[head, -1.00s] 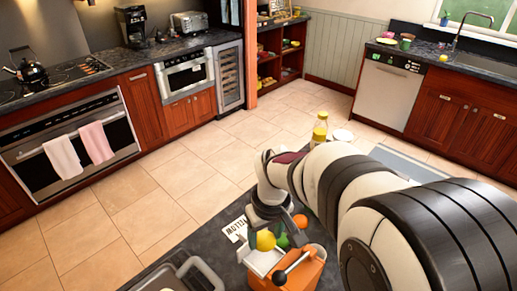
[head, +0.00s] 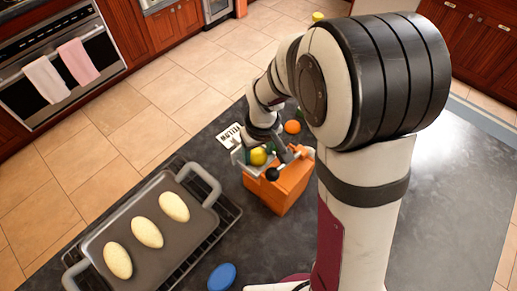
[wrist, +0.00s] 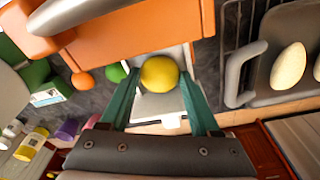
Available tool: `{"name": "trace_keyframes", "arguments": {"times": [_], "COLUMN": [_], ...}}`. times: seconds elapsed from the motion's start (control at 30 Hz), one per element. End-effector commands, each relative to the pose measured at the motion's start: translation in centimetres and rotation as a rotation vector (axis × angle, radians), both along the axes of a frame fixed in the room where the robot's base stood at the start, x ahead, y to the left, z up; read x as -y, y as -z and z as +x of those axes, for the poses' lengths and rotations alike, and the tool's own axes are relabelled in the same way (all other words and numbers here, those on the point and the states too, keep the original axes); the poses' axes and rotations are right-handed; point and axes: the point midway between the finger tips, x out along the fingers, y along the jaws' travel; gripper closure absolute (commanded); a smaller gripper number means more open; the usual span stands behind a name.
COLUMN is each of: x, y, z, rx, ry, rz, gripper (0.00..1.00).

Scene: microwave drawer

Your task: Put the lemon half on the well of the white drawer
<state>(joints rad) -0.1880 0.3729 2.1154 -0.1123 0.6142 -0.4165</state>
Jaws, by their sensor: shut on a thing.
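The yellow lemon half (head: 258,156) sits between the green fingers of my gripper (wrist: 158,75), which is shut on it. In the wrist view the lemon half (wrist: 159,72) looks round, and its cut face does not show. The white drawer (wrist: 152,112) sticks out of the orange box (head: 285,190), and the lemon half is over or in its well. I cannot tell whether it touches the drawer floor. The drawer's edge (head: 238,156) also shows in the head view, partly hidden by my gripper.
A grey tray (head: 178,255) with several pale oval pieces stands on a rack to the left. A blue oval thing (head: 222,277) lies in front. An orange ball (head: 292,127) and a white card (head: 229,137) lie behind the box. The dark counter at right is clear.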

Motion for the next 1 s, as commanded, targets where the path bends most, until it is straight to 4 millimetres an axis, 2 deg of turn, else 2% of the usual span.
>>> {"name": "trace_keyframes", "arguments": {"times": [0.03,0.2,0.47,0.57,0.8,0.9,1.0], "x": [0.1,0.1,0.1,0.1,0.4,0.5,0.6], "y": [0.2,0.3,-0.2,-2.4,-9.5,-11.5,-12.7], "z": [-0.1,-0.2,-0.4,-0.3,-1.0,-1.3,-1.6], "rx": [-0.005,-0.008,-0.012,-0.005,0.0,-0.001,-0.004], "ry": [-0.002,-0.002,-0.002,-0.001,-0.002,-0.002,0.003], "rz": [-0.003,-0.004,-0.003,-0.001,-0.002,-0.002,-0.001], "gripper": [0.35,0.06,0.06,0.06,0.06,0.06,0.06]}}
